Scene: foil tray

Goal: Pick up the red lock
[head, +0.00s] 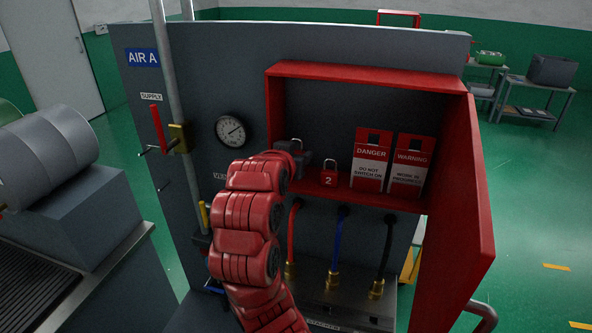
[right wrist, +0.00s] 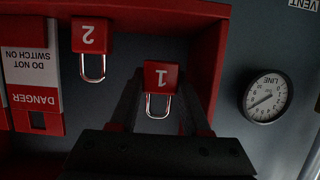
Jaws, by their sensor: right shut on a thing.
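The red lock marked 1 (right wrist: 161,77) has a silver shackle and shows upside down in the right wrist view, between the fingers of my right gripper (right wrist: 160,100). The gripper is shut on it. In the head view my right gripper (head: 303,160) reaches into the open red cabinet (head: 366,76) at its left side and hides most of this lock. A second red lock, marked 2 (head: 328,178), stands on the cabinet shelf just to the right; it also shows in the right wrist view (right wrist: 92,37). My left gripper is not in view.
A DANGER tag (head: 371,160) and a WARNING tag (head: 408,164) stand right of lock 2. The open cabinet door (head: 468,220) juts out at the right. A gauge (head: 230,131) is on the panel at left. Several hoses (head: 337,240) hang below the shelf.

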